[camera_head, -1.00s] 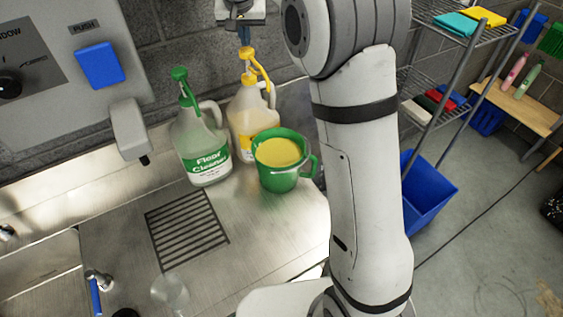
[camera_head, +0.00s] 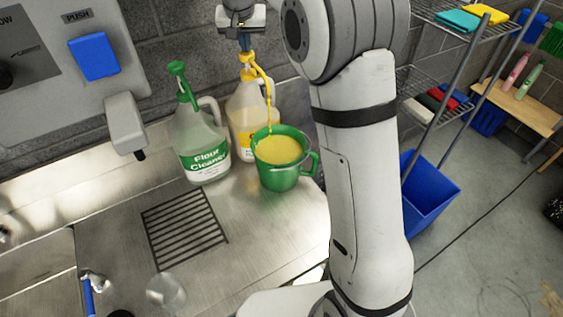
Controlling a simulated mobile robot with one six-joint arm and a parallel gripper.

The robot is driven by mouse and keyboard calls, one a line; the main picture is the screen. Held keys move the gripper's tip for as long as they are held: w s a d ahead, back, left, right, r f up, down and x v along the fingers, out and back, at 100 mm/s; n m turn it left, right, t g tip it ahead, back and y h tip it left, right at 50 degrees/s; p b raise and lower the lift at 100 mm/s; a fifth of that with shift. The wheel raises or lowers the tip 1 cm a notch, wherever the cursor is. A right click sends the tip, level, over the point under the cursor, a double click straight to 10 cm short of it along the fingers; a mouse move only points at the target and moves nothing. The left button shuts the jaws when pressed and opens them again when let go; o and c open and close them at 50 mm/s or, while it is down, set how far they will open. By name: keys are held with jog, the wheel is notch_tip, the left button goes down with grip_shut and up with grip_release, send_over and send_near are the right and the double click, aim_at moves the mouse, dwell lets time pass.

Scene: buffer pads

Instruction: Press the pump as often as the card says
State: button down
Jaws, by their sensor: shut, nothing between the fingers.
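A clear jug with a yellow pump (camera_head: 247,60) and a yellow label (camera_head: 241,103) stands at the back of the steel counter. My gripper (camera_head: 245,45) is shut and empty, pointing down, with its tips at the top of the yellow pump; they appear to touch. A yellow stream (camera_head: 271,108) runs from the spout into a green measuring jug (camera_head: 283,178), which holds yellow liquid. A floor cleaner jug with a green pump (camera_head: 202,145) stands to the left. I cannot make out a card.
A wall dispenser with a blue push button (camera_head: 94,56) hangs at the upper left. A blue bin (camera_head: 430,200) and wire shelves (camera_head: 465,40) stand at the right.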

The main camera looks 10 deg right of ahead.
jog(key=shift+f, duration=0.5)
jog(key=shift+r, duration=0.2)
jog(key=shift+r+p, duration=1.5)
jog(key=shift+r, duration=0.45)
notch_tip(320, 180, up, 5)
jog(key=p, duration=0.4)
jog(key=shift+r, duration=0.1)
